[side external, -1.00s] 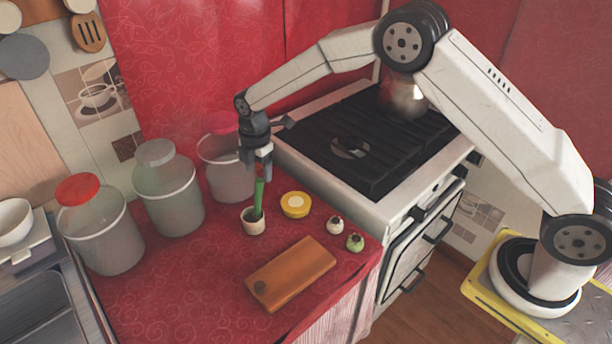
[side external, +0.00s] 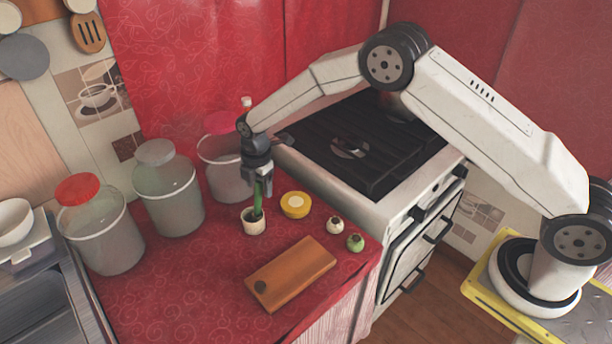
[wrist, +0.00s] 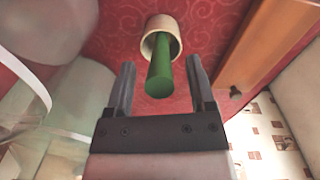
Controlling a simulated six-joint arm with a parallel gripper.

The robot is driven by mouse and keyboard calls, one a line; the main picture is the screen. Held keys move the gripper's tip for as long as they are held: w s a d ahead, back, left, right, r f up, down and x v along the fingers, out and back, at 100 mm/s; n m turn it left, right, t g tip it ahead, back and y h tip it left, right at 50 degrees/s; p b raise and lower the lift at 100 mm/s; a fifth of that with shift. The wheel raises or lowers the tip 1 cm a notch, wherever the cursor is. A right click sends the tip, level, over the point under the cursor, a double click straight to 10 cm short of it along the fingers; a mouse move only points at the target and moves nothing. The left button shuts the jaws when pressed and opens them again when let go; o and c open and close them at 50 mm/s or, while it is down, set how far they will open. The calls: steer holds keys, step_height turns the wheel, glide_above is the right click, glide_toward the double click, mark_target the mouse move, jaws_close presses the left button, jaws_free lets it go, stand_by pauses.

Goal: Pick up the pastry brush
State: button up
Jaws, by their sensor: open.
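The pastry brush shows as a green handle (side external: 257,204) standing up out of a small cream cup (side external: 254,226); its other end is hidden inside the cup. In the wrist view the handle (wrist: 160,74) reaches up from the cup (wrist: 162,28) toward the camera. My gripper (side external: 262,190) points down over the cup. Its fingers are open, one on each side of the handle in the picture, with gaps between. I cannot tell how far down the handle the fingertips reach.
Large lidded jars (side external: 168,192) stand to the left and behind. The stove (side external: 365,150) borders the red counter. The counter's front left is clear.

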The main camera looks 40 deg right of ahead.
jaws_close()
steer(key=shift+r, duration=0.15)
step_height(320, 180, up, 10)
steer(key=shift+f, duration=0.15)
stand_by(0.7)
stand_by(0.4)
